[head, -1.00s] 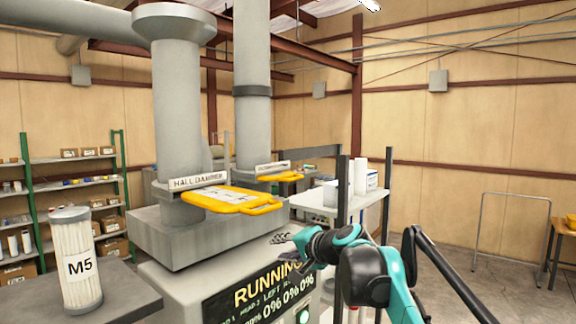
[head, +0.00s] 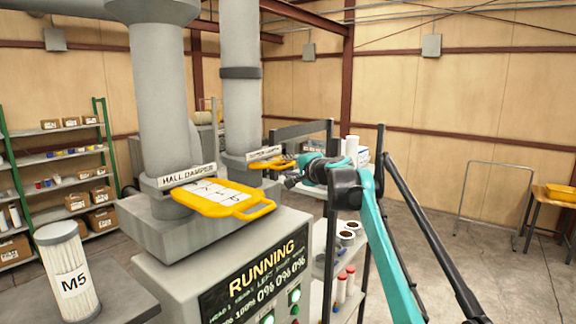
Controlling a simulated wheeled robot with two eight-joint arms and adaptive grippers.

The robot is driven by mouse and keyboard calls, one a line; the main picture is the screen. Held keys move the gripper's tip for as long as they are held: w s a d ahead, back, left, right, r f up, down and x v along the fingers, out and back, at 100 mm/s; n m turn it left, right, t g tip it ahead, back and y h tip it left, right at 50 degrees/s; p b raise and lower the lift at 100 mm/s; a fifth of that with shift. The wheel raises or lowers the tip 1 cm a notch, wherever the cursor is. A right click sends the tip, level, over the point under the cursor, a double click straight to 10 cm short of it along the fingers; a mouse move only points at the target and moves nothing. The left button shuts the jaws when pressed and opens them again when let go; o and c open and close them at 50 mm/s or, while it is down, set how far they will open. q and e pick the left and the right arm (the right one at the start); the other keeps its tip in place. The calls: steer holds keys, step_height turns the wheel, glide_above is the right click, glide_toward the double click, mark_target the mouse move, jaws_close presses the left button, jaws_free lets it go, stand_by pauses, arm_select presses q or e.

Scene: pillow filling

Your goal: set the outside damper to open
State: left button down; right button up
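The outside damper is the yellow slide plate (head: 270,165) on the rear grey duct (head: 241,115). A small label (head: 264,153), too small to read surely, sits above it. The plate sticks out toward the right of its duct, and its right end is partly hidden. My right gripper (head: 291,181) is at that end, just below and beside the yellow handle. It is small and dark, so I cannot tell whether it touches the handle or is closed. My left gripper is out of view.
The hall damper's yellow plate (head: 222,198) sticks out from the front duct (head: 160,100), left of my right arm. Below is the machine panel (head: 262,280) reading RUNNING. An M5 filter cartridge (head: 68,272) stands at left. A shelf rack (head: 345,255) stands behind my arm.

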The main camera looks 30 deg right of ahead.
jaws_close()
steer(key=shift+s, duration=0.1)
steer(key=s+d, duration=0.3)
steer(key=s, duration=0.4)
steer(key=s+d, duration=0.2)
steer(key=s, duration=0.4)
steer(key=shift+s+d+f, duration=0.15)
steer(key=shift+s+d, duration=0.2)
steer(key=shift+d, duration=0.05)
